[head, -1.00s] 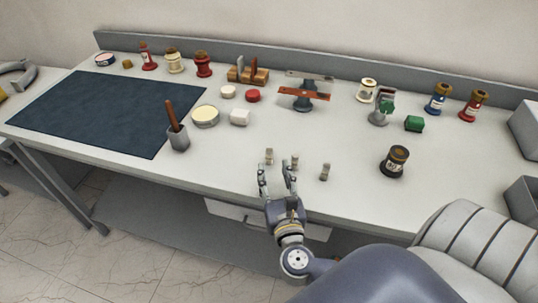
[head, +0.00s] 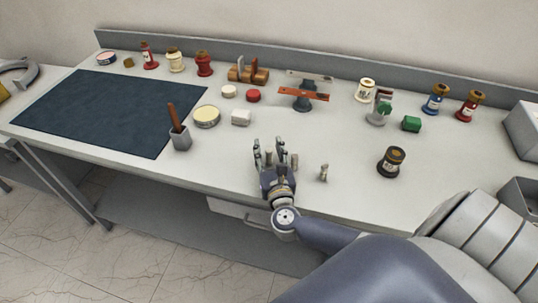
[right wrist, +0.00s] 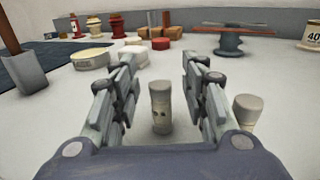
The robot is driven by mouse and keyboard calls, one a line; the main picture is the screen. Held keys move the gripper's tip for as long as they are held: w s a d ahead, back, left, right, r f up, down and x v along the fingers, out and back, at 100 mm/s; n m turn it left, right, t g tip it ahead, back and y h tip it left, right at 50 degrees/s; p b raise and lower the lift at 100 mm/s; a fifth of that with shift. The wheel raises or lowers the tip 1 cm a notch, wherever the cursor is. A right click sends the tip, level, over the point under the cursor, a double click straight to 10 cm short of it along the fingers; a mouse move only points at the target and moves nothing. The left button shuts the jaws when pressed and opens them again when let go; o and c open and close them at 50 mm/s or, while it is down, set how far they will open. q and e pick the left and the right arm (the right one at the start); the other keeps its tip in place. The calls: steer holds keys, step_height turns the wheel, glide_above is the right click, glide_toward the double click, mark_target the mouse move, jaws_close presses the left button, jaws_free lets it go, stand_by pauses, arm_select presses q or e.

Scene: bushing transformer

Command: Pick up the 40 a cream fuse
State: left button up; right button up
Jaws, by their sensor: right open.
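Small cream cylindrical fuses stand upright near the bench's front edge; their ratings are too small to read. One fuse (right wrist: 160,107) stands between the spread fingers of my right gripper (right wrist: 160,75) in the right wrist view, with gaps on both sides. A second fuse (right wrist: 245,114) is just outside the right finger. In the head view my right gripper (head: 269,147) is low over the bench and partly hides these two. A third fuse (head: 324,172) stands farther right in the open. My right gripper is open and empty. My left gripper is not in view.
A dark jar (head: 391,162) stands to the right. A dark mat (head: 108,112) covers the left.

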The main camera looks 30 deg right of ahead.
steer(key=shift+c, duration=0.2)
jaws_close()
